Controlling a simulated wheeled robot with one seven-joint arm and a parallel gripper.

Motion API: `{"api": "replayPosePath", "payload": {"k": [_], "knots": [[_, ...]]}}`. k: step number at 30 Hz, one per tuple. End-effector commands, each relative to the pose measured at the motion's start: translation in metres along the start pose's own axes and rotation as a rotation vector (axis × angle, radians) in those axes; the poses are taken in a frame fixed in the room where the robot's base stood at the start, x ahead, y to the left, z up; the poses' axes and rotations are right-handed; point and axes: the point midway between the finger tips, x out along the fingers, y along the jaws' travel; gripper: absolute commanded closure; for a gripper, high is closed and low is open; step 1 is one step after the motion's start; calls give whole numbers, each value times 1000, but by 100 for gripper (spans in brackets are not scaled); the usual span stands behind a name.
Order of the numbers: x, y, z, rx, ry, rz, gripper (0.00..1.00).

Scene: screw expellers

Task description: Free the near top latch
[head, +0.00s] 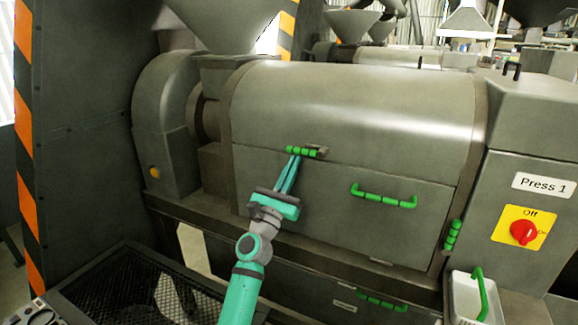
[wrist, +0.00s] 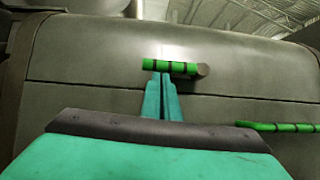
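The near top latch (head: 303,152) is a green ribbed handle with a grey end, lying level on the seam of the press's big grey cover (head: 350,105). It also shows in the wrist view (wrist: 170,67), above my fingertips. My gripper (head: 295,160) reaches up to the latch from below. Its two teal fingers (wrist: 160,77) are side by side and close together, with nothing seen between them. The fingertips are at the lower edge of the green handle, left of its grey end. I cannot tell whether they touch it.
A green bar handle (head: 384,197) sits on the lower panel to the right. Another green latch (head: 452,235) is at the panel's right edge. A red knob (head: 523,232) is on the Press 1 cabinet. A mesh-topped bin (head: 125,290) stands low at left.

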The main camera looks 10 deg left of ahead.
Motion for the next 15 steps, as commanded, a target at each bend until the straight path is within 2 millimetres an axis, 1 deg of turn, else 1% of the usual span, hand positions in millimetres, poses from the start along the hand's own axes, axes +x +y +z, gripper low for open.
{"api": "replayPosePath", "payload": {"k": [8,15], "knots": [[-23,-5,-34,-12,5,2,100],[-67,0,-32,-7,6,8,100]]}}
